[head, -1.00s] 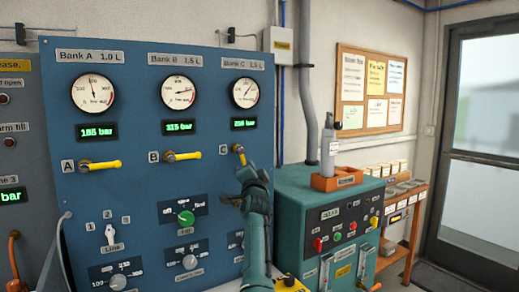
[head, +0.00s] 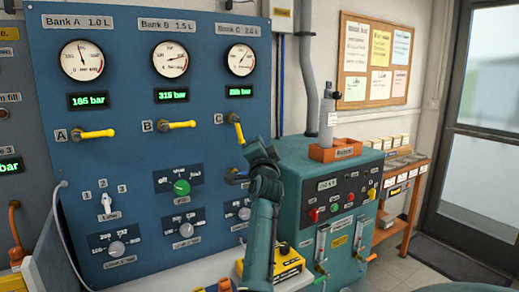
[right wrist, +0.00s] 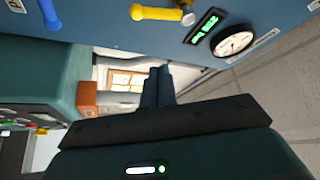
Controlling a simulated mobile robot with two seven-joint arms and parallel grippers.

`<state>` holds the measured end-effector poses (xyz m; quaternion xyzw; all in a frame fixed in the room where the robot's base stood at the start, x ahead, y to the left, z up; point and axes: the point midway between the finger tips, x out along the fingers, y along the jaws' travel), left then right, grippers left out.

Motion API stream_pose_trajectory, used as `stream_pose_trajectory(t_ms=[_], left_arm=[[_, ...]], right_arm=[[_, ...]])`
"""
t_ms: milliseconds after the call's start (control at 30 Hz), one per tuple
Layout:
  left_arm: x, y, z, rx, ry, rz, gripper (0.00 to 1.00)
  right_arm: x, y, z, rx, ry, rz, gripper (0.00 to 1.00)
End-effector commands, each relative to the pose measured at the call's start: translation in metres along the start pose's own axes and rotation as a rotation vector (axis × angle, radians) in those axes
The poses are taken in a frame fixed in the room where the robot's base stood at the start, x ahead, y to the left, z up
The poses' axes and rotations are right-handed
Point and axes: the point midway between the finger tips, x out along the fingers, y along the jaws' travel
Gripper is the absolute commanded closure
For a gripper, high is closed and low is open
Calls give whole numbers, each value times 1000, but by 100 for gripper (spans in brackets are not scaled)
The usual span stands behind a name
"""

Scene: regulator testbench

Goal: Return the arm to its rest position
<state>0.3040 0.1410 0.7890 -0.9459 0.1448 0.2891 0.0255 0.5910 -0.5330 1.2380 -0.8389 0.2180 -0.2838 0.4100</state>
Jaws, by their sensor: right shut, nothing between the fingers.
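My right gripper (head: 262,150) is in front of the blue panel (head: 130,150), just below and to the right of the yellow lever of valve C (head: 238,132), apart from it. In the right wrist view its blue fingers (right wrist: 162,86) are together with nothing between them. The C lever points downward and also shows at the top of the wrist view (right wrist: 155,13). The levers of A (head: 96,133) and B (head: 178,124) point right. My right arm hides part of the panel under C. My left gripper is not in view.
A teal cabinet (head: 345,168) with an orange tray (head: 335,152) and grey bottle (head: 327,118) stands close to the right. A yellow box (head: 285,262) sits low beside my arm. A blue knob (head: 236,178) is just left of my wrist. The floor near the door is clear.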

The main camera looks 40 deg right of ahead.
Motion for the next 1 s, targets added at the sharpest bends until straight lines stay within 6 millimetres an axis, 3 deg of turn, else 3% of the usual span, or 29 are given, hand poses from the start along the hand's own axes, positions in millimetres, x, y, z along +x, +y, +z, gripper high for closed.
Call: stream_pose_trajectory(t_ms=[200,800,933,1000], left_arm=[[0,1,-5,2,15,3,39],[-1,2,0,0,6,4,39],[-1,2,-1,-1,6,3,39],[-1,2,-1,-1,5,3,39]], right_arm=[[-14,-2,0,-1,-1,0,100],[-14,-3,0,-2,-1,0,100],[-23,4,14,-64,-31,-5,100],[-36,12,33,-146,-75,-14,100]])
